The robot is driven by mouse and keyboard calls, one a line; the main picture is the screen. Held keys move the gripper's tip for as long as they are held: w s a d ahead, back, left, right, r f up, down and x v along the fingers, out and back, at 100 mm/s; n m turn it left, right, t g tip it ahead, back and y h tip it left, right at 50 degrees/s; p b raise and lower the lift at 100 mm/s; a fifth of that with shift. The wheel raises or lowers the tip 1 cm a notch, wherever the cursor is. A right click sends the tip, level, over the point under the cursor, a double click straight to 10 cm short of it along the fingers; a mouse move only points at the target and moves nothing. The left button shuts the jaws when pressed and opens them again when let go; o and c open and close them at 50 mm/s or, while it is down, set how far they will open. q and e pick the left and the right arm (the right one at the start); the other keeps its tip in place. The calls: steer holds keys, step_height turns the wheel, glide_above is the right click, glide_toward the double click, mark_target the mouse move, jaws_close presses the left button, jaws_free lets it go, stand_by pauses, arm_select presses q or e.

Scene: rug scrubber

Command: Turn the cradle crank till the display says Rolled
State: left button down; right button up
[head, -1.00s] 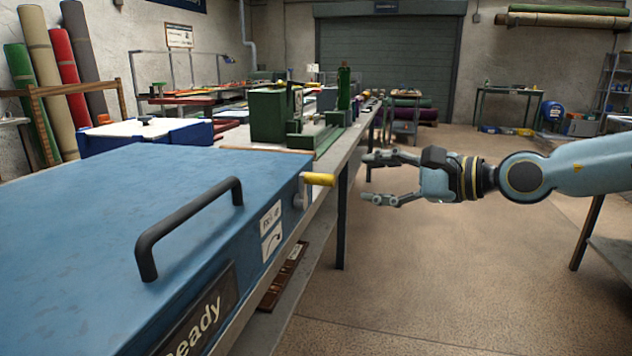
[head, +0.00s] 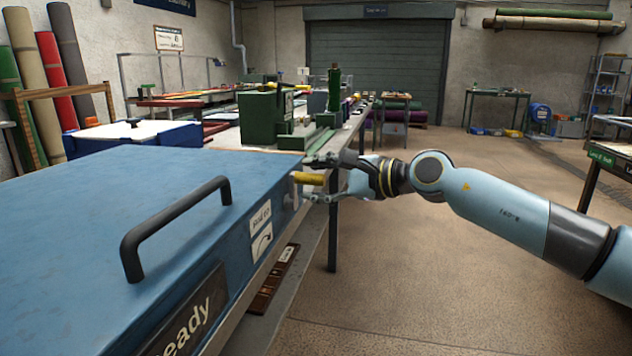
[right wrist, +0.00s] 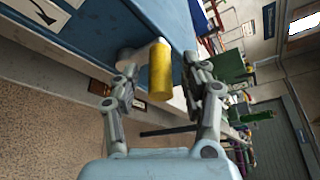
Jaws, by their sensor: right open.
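The blue scrubber cradle box (head: 150,180) fills the left of the head view, with a black handle on its lid. Its display (head: 185,320) on the front side shows "eady", the rest cut off by the frame edge. The crank's yellow grip (head: 309,178) sticks out from the box's far front corner; it also shows in the right wrist view (right wrist: 160,70). My right gripper (head: 312,180) is open, with one finger on each side of the yellow grip. In the right wrist view its fingers (right wrist: 160,88) stand apart from the grip. My left gripper is not in view.
A label with a curved arrow (head: 261,230) is on the box near the crank. A green machine (head: 265,120) stands further along the bench. The floor (head: 420,260) to the right of the bench is clear.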

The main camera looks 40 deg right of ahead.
steer(key=shift+w+a, duration=0.1)
steer(key=shift+c, duration=0.4)
jaws_close()
